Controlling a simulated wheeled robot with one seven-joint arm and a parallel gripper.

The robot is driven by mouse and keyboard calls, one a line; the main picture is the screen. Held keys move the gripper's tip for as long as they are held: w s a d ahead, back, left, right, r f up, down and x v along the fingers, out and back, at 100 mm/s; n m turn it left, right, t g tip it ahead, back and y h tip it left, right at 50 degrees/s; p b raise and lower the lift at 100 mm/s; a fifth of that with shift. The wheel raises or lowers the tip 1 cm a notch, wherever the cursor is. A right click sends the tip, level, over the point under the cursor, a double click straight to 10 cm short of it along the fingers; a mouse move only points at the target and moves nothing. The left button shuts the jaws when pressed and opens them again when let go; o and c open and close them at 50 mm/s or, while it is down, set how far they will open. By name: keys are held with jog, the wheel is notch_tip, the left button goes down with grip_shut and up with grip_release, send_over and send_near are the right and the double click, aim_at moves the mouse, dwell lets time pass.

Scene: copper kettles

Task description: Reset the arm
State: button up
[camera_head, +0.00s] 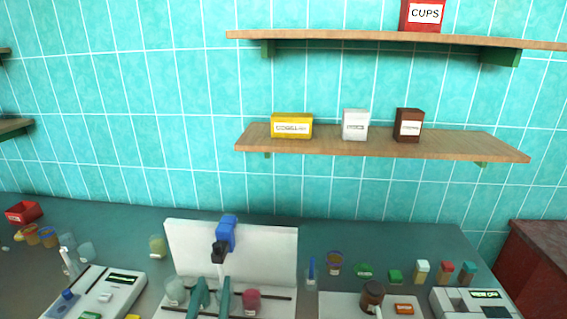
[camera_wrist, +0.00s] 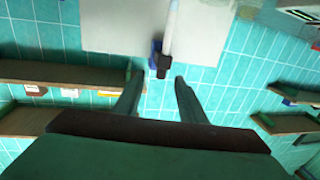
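My gripper (camera_head: 213,283) shows at the bottom of the head view as two teal fingers, in front of a white upright panel (camera_head: 268,246). In the wrist view my gripper (camera_wrist: 158,80) has its fingers spread, with nothing between them. Beyond the tips, a blue and black piece on a pale rod (camera_wrist: 170,35) stands in front of the white panel. The blue piece (camera_head: 226,234) also shows in the head view, above the fingers. My arm is mostly out of view.
A wall shelf (camera_head: 470,145) holds a yellow box (camera_head: 291,126), a white box (camera_head: 355,125) and a brown box (camera_head: 408,126). A red CUPS box (camera_head: 423,14) stands on the upper shelf (camera_head: 330,36). Cups and small coloured containers crowd the counter (camera_head: 400,238).

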jog(key=shift+n+g, duration=0.5)
jog(key=shift+n, duration=0.3)
jog(key=s+d+f, duration=0.1)
jog(key=d+f, duration=0.1)
jog(key=f, duration=0.2)
jog(key=s+d+f, duration=0.2)
jog(key=f, duration=0.2)
jog(key=s+d+f, duration=0.2)
jog(key=d+f, duration=0.1)
jog(key=f, duration=0.1)
jog(key=shift+s, duration=0.15)
jog(key=s+d+f+m+g, duration=0.1)
jog(key=s+d+f, duration=0.4)
jog(key=s, duration=0.4)
jog(key=s+d+f, duration=0.4)
jog(key=s+f, duration=0.1)
jog(key=s, duration=0.3)
jog(key=s+d+m+h, duration=0.2)
jog(key=s+d, duration=0.1)
jog(key=s, duration=0.8)
jog(key=shift+s+h, duration=0.15)
jog(key=shift+h, duration=0.15)
